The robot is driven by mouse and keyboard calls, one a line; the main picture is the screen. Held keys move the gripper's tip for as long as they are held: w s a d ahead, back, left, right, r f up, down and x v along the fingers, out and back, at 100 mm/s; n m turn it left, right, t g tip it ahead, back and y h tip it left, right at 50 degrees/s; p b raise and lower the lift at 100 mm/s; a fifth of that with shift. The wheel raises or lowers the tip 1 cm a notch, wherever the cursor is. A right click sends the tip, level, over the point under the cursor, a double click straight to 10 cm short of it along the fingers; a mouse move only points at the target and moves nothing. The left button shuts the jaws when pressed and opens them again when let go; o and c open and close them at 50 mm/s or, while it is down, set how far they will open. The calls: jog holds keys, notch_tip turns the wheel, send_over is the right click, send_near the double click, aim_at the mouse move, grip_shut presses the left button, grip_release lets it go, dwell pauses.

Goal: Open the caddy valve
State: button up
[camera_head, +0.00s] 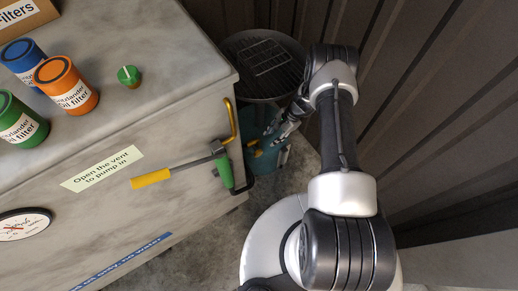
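The caddy looks like the large grey box-shaped body (185,95) at left. A round green knob (129,76) sits on its top. A green fitting (224,168) with a yellow-ended lever (152,178) and a yellow bent pipe (231,122) are on its front near the right corner. I cannot tell for certain which part is the valve. My gripper (277,129) is beyond the caddy's right corner, over or in front of a blue bucket (268,160). It looks apart from the knob and lever. Its fingers are too small to tell open from shut.
Blue (22,57), orange (66,84) and green (20,122) filter cans stand on the caddy's top at left. A label (102,168) reads "Open the vent to pump in". A dark round drum (262,65) stands behind. A dark ribbed wall (440,100) bounds the right.

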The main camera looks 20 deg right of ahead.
aim_at(260, 151)
jog(key=b+x, duration=0.4)
jog(key=x, duration=1)
jog(key=shift+a+f+b, duration=0.15)
jog(key=shift+f+b, duration=0.2)
jog(key=shift+c, duration=0.3)
grip_shut()
